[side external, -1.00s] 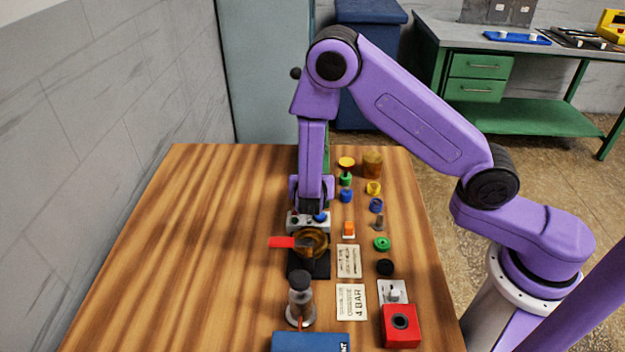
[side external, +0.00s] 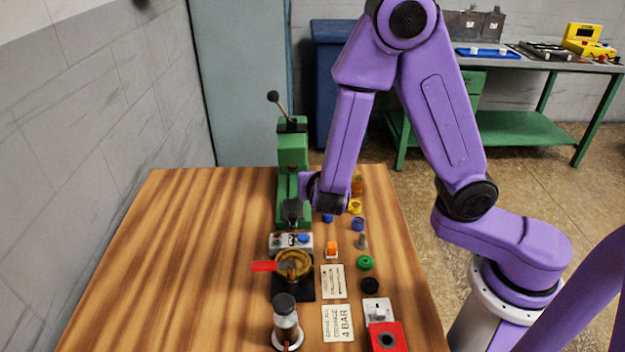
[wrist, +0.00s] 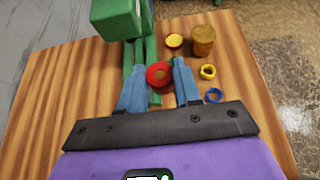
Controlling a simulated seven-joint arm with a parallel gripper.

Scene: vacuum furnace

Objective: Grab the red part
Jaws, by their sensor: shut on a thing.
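The red part (wrist: 158,76) is a small round piece with a paler centre in the wrist view. It sits between the two blue fingers of my gripper (wrist: 160,68), which are shut on it. My wrist and gripper hang beside the green press in the side external view, and the red part is hidden there behind my arm. I cannot tell whether the red part is clear of the surface below.
The green press (side external: 292,148) stands close to my gripper. A yellow part (wrist: 174,40), a brown cylinder (wrist: 203,41), a yellow ring (wrist: 208,72) and a blue ring (wrist: 214,95) lie to the right. A red-handled brass valve (side external: 293,264) stands nearer the camera. The table's left is clear.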

